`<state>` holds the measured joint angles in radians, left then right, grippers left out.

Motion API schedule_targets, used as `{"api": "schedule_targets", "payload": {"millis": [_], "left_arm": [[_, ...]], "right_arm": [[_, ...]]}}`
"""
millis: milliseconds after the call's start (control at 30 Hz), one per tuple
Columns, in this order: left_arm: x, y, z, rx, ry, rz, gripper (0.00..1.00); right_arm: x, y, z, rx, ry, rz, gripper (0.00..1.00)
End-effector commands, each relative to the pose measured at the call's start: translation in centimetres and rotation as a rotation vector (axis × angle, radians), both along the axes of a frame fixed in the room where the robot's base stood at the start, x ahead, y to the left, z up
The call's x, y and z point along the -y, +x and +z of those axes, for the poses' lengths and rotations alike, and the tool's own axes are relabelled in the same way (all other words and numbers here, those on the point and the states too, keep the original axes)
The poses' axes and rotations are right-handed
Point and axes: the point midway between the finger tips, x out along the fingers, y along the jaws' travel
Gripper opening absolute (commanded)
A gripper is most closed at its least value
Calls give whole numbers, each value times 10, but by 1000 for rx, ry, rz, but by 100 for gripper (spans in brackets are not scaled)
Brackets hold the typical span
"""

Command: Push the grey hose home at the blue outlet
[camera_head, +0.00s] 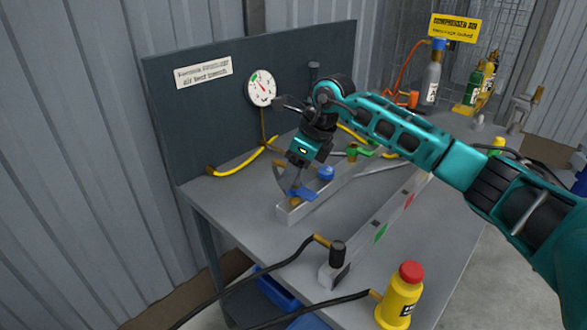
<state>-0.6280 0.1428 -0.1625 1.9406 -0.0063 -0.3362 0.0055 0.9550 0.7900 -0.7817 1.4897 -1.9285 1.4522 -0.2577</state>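A blue fitting (304,193) sits at the near left end of a grey manifold bar (298,212) on the bench, with a brass part beside it. A round blue knob (326,173) stands just behind it on the bar. My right gripper (291,183) points down right over the blue fitting. A thin grey curved piece shows at its tip; I cannot tell whether it is hose or finger. The gripper hides the contact, and its opening is unclear. No grey hose can be made out for certain. My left gripper is not in view.
A second grey rail (365,244) with green and red marks lies in front. A dark hose (262,269) with a brass end runs off its near end beside a yellow bottle (400,297). A gauge (262,88) and yellow hose (239,168) are at the back panel (200,120).

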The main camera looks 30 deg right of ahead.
Motion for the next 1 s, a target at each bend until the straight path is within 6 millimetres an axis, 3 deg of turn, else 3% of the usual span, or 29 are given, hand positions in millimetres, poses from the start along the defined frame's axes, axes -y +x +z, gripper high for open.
{"api": "schedule_targets", "payload": {"millis": [467, 567, 800, 1000], "left_arm": [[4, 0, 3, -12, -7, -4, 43], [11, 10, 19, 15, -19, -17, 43], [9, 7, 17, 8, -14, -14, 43], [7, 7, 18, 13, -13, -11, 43]], "right_arm": [[0, 0, 1, 2, 0, 1, 58], [5, -3, 19, 8, 0, -1, 58], [20, -20, 72, 7, -1, -2, 58], [29, -31, 105, 5, 1, -1, 58]]}}
